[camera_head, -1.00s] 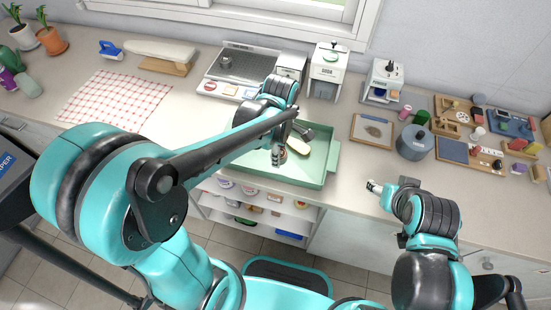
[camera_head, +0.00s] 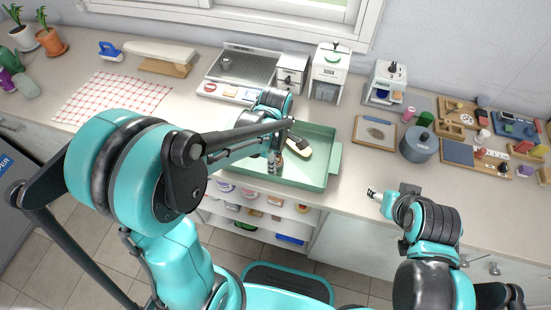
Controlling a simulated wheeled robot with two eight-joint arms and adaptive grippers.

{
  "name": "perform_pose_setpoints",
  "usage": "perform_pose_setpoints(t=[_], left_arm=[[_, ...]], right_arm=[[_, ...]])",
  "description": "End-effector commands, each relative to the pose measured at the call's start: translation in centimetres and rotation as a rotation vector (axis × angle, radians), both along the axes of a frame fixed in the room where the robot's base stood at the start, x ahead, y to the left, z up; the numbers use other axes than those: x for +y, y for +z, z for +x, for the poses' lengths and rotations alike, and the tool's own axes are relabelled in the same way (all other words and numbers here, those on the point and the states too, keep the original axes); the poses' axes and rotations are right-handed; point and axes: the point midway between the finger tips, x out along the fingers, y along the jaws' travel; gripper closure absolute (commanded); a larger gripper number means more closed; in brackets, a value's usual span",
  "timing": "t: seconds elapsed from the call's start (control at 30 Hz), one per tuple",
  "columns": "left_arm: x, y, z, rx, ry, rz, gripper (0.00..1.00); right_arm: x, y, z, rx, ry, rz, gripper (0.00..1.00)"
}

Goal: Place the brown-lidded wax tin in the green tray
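The green tray (camera_head: 336,160) sits on the counter near its front edge, in the middle of the view. My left gripper (camera_head: 275,161) reaches down over the tray's left-middle part, and its arm covers part of the tray's left side. A small brownish patch (camera_head: 280,160) shows at its fingertips; I cannot tell whether it is the brown-lidded wax tin, or whether the fingers are shut on it. A brush with a pale body and dark part (camera_head: 299,147) lies in the tray, right of the gripper. My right gripper (camera_head: 373,192) is over the front counter edge, its fingers too small to read.
A picture board (camera_head: 375,132), a grey pot (camera_head: 418,144) and boards of small items (camera_head: 475,155) are to the right. An open shelf (camera_head: 265,207) holds several small items below.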

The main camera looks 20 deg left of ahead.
Motion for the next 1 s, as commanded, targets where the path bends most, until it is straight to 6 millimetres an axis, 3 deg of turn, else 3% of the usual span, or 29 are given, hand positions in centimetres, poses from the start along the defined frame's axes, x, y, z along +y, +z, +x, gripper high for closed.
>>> perform_pose_setpoints(t=[0.37, 0.8, 1.0], left_arm=[[0.0, 0.8, 0.0, 0.000, 0.000, 0.000, 0.49], [0.0, 9.9, 0.0, 0.000, 0.000, 0.000, 0.49], [0.0, 12.1, 0.0, 0.000, -0.001, 0.000, 0.49]], right_arm=[[0.0, 0.6, 0.0, 0.000, 0.000, 0.000, 0.46], [0.0, 3.7, 0.0, 0.000, 0.000, 0.000, 0.46], [0.0, 4.2, 0.0, 0.000, 0.000, 0.000, 0.46]])
